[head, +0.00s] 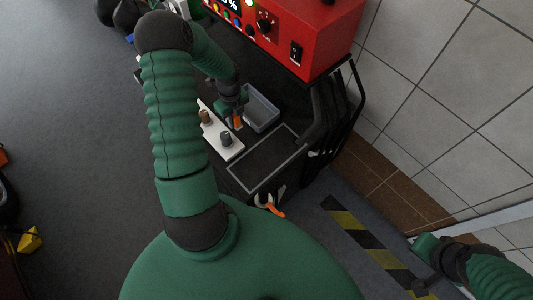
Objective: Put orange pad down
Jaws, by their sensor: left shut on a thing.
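My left gripper (234,112) is over the dark cart top. It is shut on the small orange pad (237,122), which shows just below the fingers. The gripper is between a white board (226,154) and a grey open bin (261,104). The fingers hide part of the pad, and I cannot tell whether the pad touches the surface below. My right gripper (421,268) is at the lower right over the floor, away from the cart. It is small and dark here, so its jaws are unclear.
A brown peg (206,117) and a grey peg (226,139) stand on the white board. A red control box (310,35) is at the back of the cart. An orange-handled tool (270,207) hangs at its near edge. A framed area (266,158) beside the board is clear.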

